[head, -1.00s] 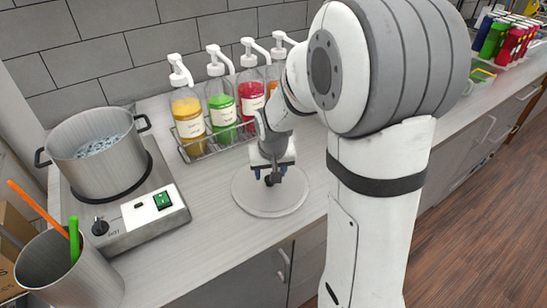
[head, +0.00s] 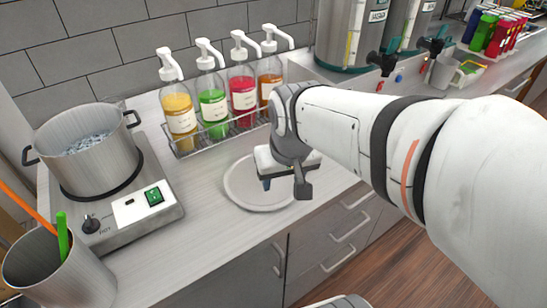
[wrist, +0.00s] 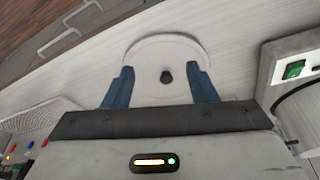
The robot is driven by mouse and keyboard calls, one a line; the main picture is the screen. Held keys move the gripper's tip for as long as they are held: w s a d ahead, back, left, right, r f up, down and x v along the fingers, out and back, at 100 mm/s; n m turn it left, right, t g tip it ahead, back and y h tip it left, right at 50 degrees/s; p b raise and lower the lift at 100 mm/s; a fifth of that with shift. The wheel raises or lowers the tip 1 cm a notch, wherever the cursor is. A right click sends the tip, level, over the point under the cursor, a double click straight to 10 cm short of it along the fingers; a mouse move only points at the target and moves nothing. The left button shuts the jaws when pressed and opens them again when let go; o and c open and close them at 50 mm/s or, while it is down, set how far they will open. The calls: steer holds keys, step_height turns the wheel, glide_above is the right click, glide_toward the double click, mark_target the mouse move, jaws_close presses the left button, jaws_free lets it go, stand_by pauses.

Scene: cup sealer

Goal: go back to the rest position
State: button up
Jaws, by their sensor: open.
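My gripper (head: 268,183) is over the pale round disc (head: 236,186) on the counter and is partly hidden by my own wrist in the head view. In the wrist view my gripper (wrist: 162,78) is open, with its two blue fingers spread wide and nothing held between them. I cannot tell the height of the fingers above the disc. My arm stretches in from the right.
A pot (head: 88,160) stands on a hot plate (head: 140,215) at left, by a metal cup of utensils (head: 70,275). A rack of pump bottles (head: 213,105) stands behind the disc. Dispensers (head: 343,30) and a grey mug (head: 442,72) are at back right. Front-centre counter is clear.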

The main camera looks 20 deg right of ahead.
steer(key=s, duration=0.4)
steer(key=shift+s+d+f, duration=0.2)
steer(key=shift+s+f, duration=0.15)
steer(key=shift+f, duration=0.05)
steer(key=shift+c, duration=0.3)
steer(key=shift+c, duration=1.4)
steer(key=shift+a, duration=0.1)
